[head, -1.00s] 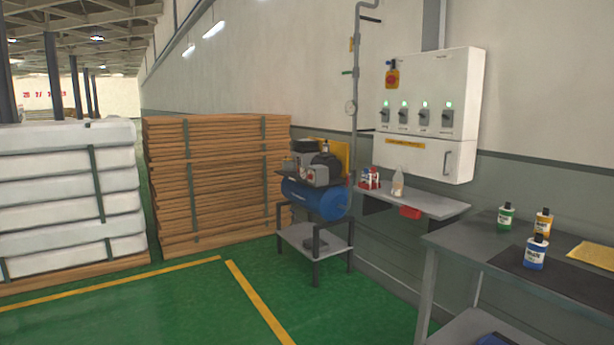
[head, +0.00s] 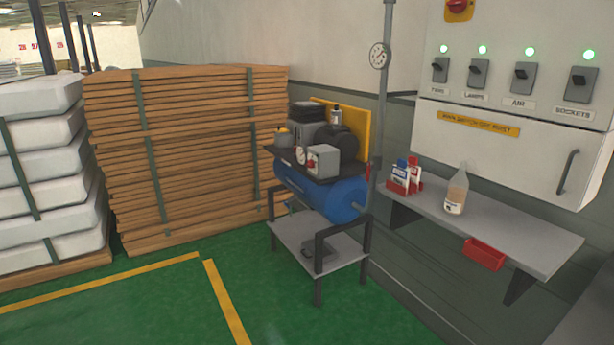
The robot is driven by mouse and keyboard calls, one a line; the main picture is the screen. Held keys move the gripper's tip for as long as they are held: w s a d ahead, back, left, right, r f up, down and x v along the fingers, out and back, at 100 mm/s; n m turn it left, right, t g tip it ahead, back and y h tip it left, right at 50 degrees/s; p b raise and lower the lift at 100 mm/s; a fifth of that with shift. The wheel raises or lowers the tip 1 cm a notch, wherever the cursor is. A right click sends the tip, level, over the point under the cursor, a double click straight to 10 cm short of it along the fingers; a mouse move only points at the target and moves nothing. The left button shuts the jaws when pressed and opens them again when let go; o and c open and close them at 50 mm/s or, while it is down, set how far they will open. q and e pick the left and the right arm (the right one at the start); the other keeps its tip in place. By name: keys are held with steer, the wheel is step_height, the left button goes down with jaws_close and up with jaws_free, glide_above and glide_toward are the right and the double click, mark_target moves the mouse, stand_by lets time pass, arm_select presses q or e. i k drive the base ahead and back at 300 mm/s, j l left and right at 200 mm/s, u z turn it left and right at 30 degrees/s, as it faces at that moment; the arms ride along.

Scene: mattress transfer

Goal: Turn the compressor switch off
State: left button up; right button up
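The compressor has a blue tank (head: 335,195) on a dark metal stand, with a motor and a small grey box (head: 325,161) on top. The box has a small red part on its front face, too small to read its state. On the wall, a white electrical cabinet (head: 500,165) carries labelled grey switches, including LAMPS (head: 478,73), AIR (head: 522,77) and SOCKETS (head: 581,84). A green light glows above each switch. No switch is labelled compressor. Neither of my grippers is in view.
A wall shelf (head: 525,238) with a bottle (head: 457,190) and small boxes (head: 404,176) juts out below the cabinet. Stacked wooden boards (head: 190,160) and white mattresses (head: 40,170) stand at left. Green floor (head: 120,310) with yellow lines is clear in front.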

mark_target(310, 164)
steer(key=i+z, duration=0.2)
steer(key=i, duration=0.4)
steer(key=i+j+z, duration=0.2)
steer(key=i+z, duration=0.25)
steer(key=i+j+z, duration=0.45)
steer(key=k+l, duration=0.1)
